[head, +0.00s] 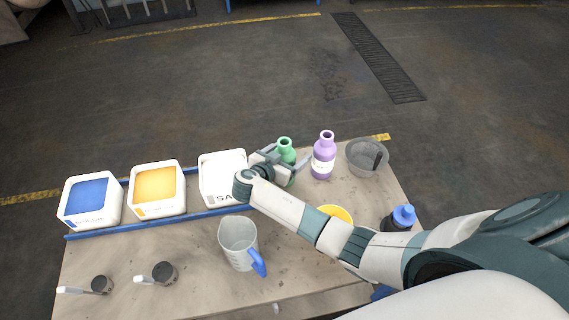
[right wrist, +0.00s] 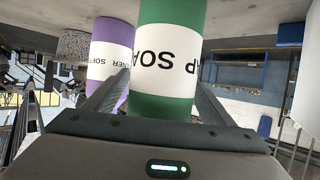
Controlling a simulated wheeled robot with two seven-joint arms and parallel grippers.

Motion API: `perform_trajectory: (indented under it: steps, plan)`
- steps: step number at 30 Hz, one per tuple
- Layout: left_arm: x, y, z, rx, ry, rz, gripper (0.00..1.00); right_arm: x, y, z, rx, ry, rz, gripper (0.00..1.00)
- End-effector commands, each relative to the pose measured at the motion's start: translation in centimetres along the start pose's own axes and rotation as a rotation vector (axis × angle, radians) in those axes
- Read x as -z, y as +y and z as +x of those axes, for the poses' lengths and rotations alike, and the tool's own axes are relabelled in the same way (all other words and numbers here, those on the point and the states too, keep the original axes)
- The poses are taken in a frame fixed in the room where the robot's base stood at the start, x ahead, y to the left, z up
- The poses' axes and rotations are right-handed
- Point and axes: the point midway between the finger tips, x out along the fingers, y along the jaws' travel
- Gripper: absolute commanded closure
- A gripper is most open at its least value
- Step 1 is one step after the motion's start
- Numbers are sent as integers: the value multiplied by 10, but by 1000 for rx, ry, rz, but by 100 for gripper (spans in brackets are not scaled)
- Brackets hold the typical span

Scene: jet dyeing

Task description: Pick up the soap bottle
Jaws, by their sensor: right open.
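The soap bottle (head: 285,150) is green with a white label and stands upright near the back of the table, partly hidden by my right gripper in the head view. In the right wrist view the soap bottle (right wrist: 166,105) is close up, between the fingers, with part of the word SOAP on its label. My right gripper (head: 285,164) is open, its fingers on either side of the green bottle; I cannot tell whether they touch it. It also shows in the right wrist view (right wrist: 160,90). My left gripper is not in view.
A purple softener bottle (head: 324,157) stands close right of the soap. A grey bowl (head: 362,160) is farther right. A white salt bin (head: 221,180) and orange (head: 157,190) and blue (head: 91,201) bins stand left.

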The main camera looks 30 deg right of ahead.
Motion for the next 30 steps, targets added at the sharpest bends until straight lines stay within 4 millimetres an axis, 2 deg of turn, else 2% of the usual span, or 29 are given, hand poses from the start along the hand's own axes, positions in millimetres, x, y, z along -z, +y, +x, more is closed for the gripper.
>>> perform_trajectory:
  steps: [12, 19, 30]
  plan:
    - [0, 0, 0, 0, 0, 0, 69, 0, 0, 0, 0, 0, 0, 23]
    - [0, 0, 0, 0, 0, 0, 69, 0, 0, 0, 0, 0, 0, 78]
    - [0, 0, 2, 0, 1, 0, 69, 2, -1, -1, 1, 1, 2, 79]
